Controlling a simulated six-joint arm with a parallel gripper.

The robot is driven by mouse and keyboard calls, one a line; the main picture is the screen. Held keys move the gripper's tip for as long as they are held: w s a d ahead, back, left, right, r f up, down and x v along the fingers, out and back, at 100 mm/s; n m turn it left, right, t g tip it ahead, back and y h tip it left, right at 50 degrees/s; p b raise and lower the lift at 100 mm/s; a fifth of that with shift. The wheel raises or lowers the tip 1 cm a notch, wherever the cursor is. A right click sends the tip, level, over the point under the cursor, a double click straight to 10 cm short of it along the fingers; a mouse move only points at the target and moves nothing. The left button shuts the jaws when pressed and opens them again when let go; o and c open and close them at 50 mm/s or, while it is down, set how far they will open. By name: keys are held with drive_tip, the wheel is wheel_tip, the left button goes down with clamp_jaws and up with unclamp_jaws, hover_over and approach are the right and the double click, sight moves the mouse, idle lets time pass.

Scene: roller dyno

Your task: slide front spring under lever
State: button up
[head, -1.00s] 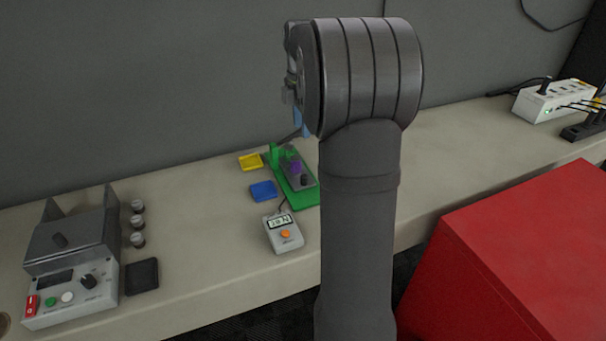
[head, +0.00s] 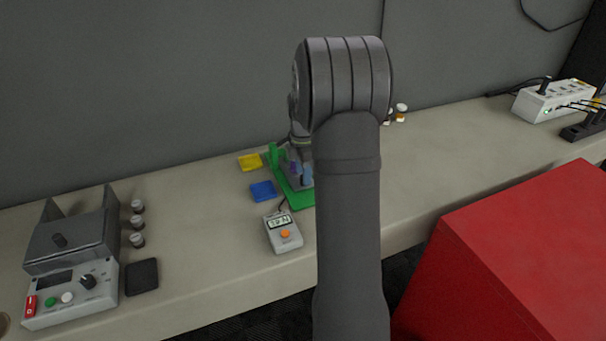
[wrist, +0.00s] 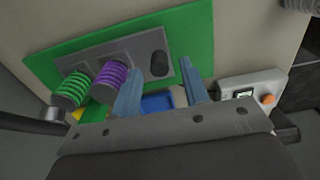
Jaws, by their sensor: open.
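The green fixture base (head: 303,202) carries a grey plate (wrist: 139,62). In the wrist view a green spring (wrist: 74,89), a purple spring (wrist: 111,77) and a black knob (wrist: 160,64) stand in a row on the plate. My gripper (wrist: 161,90) is open, its blue fingers apart and nothing between them; one finger is close beside the purple spring, and I cannot tell if they touch. A dark bar with a grey end (wrist: 50,114), possibly the lever, reaches in by the green spring. In the head view my arm hides part of the fixture.
A blue tray (head: 263,191) and a yellow tray (head: 250,162) lie left of the fixture. A meter (head: 283,234) with an orange button stands in front. A control box (head: 70,293) is far left.

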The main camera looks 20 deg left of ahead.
drive_tip(key=shift+f, duration=0.7)
clamp_jaws()
drive_tip(key=shift+w+a, duration=1.1)
drive_tip(key=shift+w, duration=0.05)
unclamp_jaws()
drive_tip(key=shift+r, duration=0.15)
wheel_tip(320, 180, up, 17)
